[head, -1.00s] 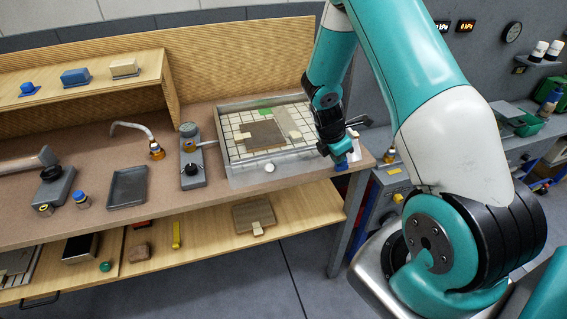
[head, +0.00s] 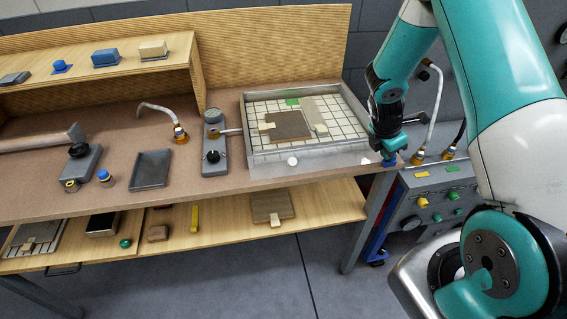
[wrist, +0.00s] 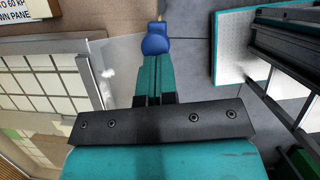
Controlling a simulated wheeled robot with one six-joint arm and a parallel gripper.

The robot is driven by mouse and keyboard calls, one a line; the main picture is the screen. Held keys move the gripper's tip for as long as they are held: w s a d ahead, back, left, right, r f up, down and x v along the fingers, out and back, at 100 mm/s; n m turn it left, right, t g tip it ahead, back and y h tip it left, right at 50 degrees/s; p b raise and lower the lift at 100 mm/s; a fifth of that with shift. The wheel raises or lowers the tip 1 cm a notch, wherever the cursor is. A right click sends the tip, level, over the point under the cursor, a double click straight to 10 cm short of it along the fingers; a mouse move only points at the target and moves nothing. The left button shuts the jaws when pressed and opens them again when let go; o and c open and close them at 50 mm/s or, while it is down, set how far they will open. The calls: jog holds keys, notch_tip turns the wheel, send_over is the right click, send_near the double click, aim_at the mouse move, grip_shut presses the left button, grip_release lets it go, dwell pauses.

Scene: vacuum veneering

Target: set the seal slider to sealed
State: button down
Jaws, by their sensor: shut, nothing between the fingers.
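The shallow framed tray (head: 250,133) with a white grid floor stands at the right of the bench. A small white round knob (head: 292,161) sits at its front edge; it may be the seal slider's knob, but no label or sealed mark is readable. My gripper (head: 390,159) is shut and empty by the tray's front right corner, pointing down, apart from the knob. In the wrist view the closed teal fingers end at a blue piece (wrist: 155,38); whether that is fingertip or another thing I cannot tell. The tray's grid (wrist: 38,85) shows at left there.
A brown panel (head: 288,125) and pale pieces lie in the tray. A grey gauge block (head: 215,160) stands left of it. A control cabinet (head: 440,200) with knobs is right of the bench. The bench's front right corner is close to my gripper.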

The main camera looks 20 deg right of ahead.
jog(key=a+p, duration=0.1)
jog(key=a, duration=0.3)
jog(key=shift+r, duration=0.2)
jog(key=c, duration=1.8)
grip_release()
jog(key=b+v, duration=0.2)
jog(key=v, duration=0.7)
jog(key=o, duration=0.4)
jog(key=shift+r, duration=0.15)
jog(key=shift+c, duration=0.2)
jog(key=o, duration=0.6)
jog(key=d+m+y+b, duration=0.1)
jog(key=d+m+b, duration=0.1)
jog(key=b, duration=0.1)
jog(key=shift+d+f+m+y, duration=0.25)
jog(key=shift+f+m+y, duration=0.1)
jog(key=shift+m+y, duration=0.05)
jog(key=s+d+r+m+t+y+b, duration=0.2)
jog(key=s+d+r+m+b, duration=0.1)
jog(key=d+m+b, duration=0.15)
jog(key=s+d+r+m+t+y+b, duration=0.2)
jog(key=s+d+r+m+y+b, duration=0.15)
jog(key=d, duration=0.25)
jog(key=shift+h, duration=0.35)
jog(key=p+x, duration=0.1)
jog(key=x, duration=1.6)
jog(key=shift+w+f+p, duration=0.2)
jog(key=shift+f+p, duration=0.1)
jog(key=shift+p, duration=0.1)
jog(key=shift+c, duration=0.4)
